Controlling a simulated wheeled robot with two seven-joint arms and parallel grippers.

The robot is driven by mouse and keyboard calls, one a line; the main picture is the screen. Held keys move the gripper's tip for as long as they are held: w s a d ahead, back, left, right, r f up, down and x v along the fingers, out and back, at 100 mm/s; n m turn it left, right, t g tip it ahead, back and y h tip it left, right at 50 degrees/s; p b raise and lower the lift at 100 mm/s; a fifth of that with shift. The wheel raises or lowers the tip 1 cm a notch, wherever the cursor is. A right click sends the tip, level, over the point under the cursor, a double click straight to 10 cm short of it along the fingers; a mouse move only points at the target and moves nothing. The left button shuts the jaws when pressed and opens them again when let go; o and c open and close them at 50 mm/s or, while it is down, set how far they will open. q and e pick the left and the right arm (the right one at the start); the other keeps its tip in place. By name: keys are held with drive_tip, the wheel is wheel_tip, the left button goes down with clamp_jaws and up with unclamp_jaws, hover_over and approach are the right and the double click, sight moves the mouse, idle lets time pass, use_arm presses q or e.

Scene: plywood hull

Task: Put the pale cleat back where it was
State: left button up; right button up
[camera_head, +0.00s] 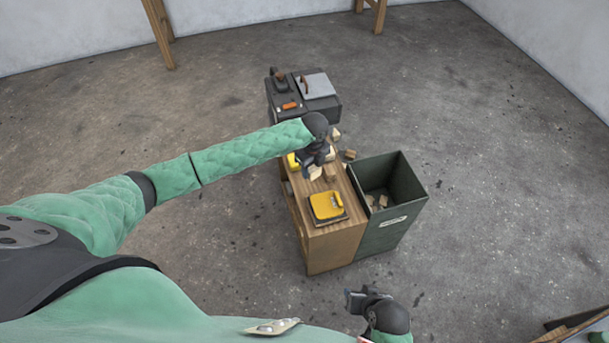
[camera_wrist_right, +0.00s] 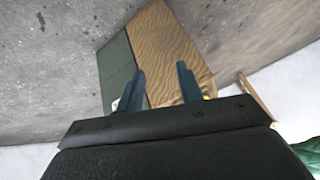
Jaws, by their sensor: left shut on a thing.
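My left gripper (camera_head: 316,164) is over the far half of the wooden cabinet top (camera_head: 342,211). It is shut on a small pale piece (camera_head: 314,173), which looks like the pale cleat; the fingers and wrist hide part of it. I cannot tell whether the piece touches the top. My right gripper (camera_head: 356,298) is low in front of the cabinet, well apart from it. In the right wrist view its two fingers (camera_wrist_right: 163,84) stand apart with nothing between them.
A yellow-topped device (camera_head: 326,207) sits on the near end of the cabinet. Small wooden blocks (camera_head: 330,174) lie near the left gripper. A dark green bin (camera_head: 407,215) holding offcuts stands right. A dark cart (camera_head: 331,105) with tools stands behind.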

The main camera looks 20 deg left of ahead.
use_arm(q)
drive_tip(key=a, duration=0.1)
drive_tip(key=a+f, duration=0.1)
drive_tip(key=shift+s+a+f, duration=0.1)
drive_tip(key=shift+a+f, duration=0.2)
drive_tip(key=shift+f, duration=0.45)
wheel_tip(320, 180, down, 2)
drive_tip(key=shift+f, duration=0.6)
use_arm(e)
wheel_tip(320, 180, up, 3)
drive_tip(key=shift+s+f, duration=0.15)
drive_tip(key=shift+f, duration=0.05)
use_arm(q)
drive_tip(key=o, duration=0.9)
drive_tip(key=shift+f, duration=0.1)
use_arm(e)
drive_tip(key=shift+d, duration=0.1)
